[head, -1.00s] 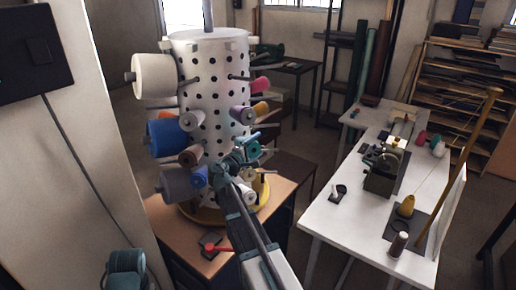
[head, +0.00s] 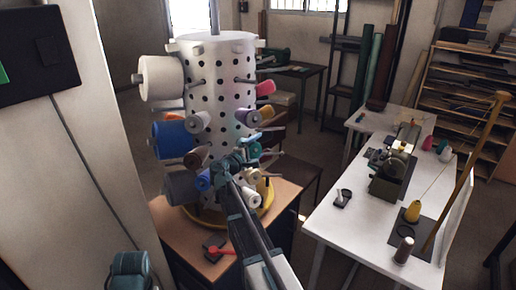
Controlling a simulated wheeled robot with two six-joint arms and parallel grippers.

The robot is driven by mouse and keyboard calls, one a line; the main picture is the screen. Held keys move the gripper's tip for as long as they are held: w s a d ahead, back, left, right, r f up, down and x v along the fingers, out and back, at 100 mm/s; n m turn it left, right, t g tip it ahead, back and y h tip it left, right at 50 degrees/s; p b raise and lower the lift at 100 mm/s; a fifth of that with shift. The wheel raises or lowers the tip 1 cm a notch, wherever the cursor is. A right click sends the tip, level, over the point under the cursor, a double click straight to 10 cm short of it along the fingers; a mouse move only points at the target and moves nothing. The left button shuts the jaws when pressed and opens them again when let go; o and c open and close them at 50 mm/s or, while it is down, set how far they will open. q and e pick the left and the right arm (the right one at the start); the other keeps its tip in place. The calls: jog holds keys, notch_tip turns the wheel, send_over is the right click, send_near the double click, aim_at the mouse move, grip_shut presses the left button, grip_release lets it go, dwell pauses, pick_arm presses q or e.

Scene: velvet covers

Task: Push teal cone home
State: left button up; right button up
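The teal cone (head: 254,151) sits low on the right front of a white perforated drum (head: 217,95), partly hidden by my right gripper. My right gripper (head: 238,162) reaches up from the bottom of the head view and is at the cone's left, in front of the drum. Whether it touches the cone I cannot tell. Its fingers are small and overlap the spools behind, so their opening is unclear.
A white cone (head: 160,78), a blue cone (head: 172,140) and several other spools stick out around the drum. The drum stands in a yellow ring on a wooden cabinet (head: 178,238). A white table (head: 330,222) with a machine (head: 391,175) stands at right.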

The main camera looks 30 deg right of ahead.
jog(key=shift+o, duration=0.6)
jog(key=f+v, duration=0.1)
jog(key=v, duration=1.2)
jog(key=shift+a+r+p, duration=0.4)
jog(key=shift+r+p, duration=0.05)
jog(key=shift+r, duration=0.05)
jog(key=shift+s, duration=0.15)
jog(key=s+a+f+m+g+y+b, duration=0.3)
jog(key=s+a+f+g+y, duration=0.5)
jog(key=s+a+f+y, duration=0.6)
jog(key=s+a+f, duration=0.9)
jog(key=s+a, duration=0.2)
jog(key=a, duration=0.2)
jog(key=shift+s+f+m, duration=0.25)
jog(key=shift+f+m, duration=0.05)
jog(key=shift+f, duration=0.1)
